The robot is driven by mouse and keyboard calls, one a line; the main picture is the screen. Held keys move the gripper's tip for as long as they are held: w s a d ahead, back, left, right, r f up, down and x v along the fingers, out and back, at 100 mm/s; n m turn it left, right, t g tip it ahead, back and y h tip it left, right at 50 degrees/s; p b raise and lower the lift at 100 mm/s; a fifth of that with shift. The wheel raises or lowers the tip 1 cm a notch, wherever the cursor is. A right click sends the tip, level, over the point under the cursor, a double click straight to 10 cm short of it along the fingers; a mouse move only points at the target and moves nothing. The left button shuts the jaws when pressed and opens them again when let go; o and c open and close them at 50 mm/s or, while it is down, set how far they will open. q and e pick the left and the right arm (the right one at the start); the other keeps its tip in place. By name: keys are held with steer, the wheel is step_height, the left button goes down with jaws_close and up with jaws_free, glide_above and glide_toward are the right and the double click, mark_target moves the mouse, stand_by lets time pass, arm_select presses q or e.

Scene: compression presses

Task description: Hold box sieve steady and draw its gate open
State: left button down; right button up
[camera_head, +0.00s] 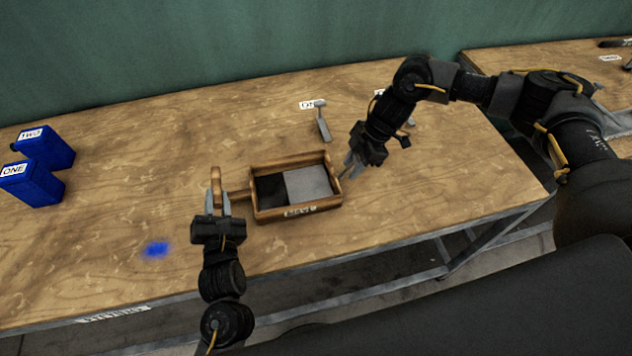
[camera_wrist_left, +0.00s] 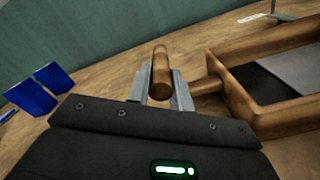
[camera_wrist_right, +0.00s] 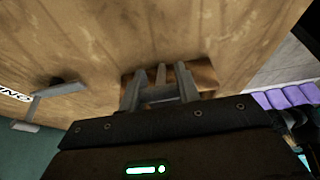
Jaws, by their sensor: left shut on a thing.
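The box sieve (camera_head: 259,213) is a wooden frame lying on the table, with a dark opening on the left and a light grey gate plate (camera_head: 308,184) on the right. My left gripper (camera_head: 217,204) is shut on the sieve's wooden T-shaped handle, at its left end; the handle (camera_wrist_left: 161,72) shows between the fingers in the left wrist view. My right gripper (camera_head: 354,168) is at the sieve's right end. In the right wrist view its fingers (camera_wrist_right: 160,88) stand apart, with a narrow grey piece between them, in front of a wooden wall (camera_wrist_right: 205,76). Contact there is unclear.
A grey tool (camera_head: 323,124) lies on the table behind the sieve, near a white label (camera_head: 312,104). Two blue containers (camera_head: 32,184) marked ONE and TWO stand at the far left. A blue patch (camera_head: 156,249) marks the tabletop. The table's front edge is close to the sieve.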

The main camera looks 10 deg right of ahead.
steer(key=shift+c, duration=1.4)
steer(key=shift+d, duration=0.1)
steer(key=shift+d, duration=4.35)
steer(key=o, duration=1.2)
steer(key=shift+c, duration=0.2)
steer(key=v, duration=1.2)
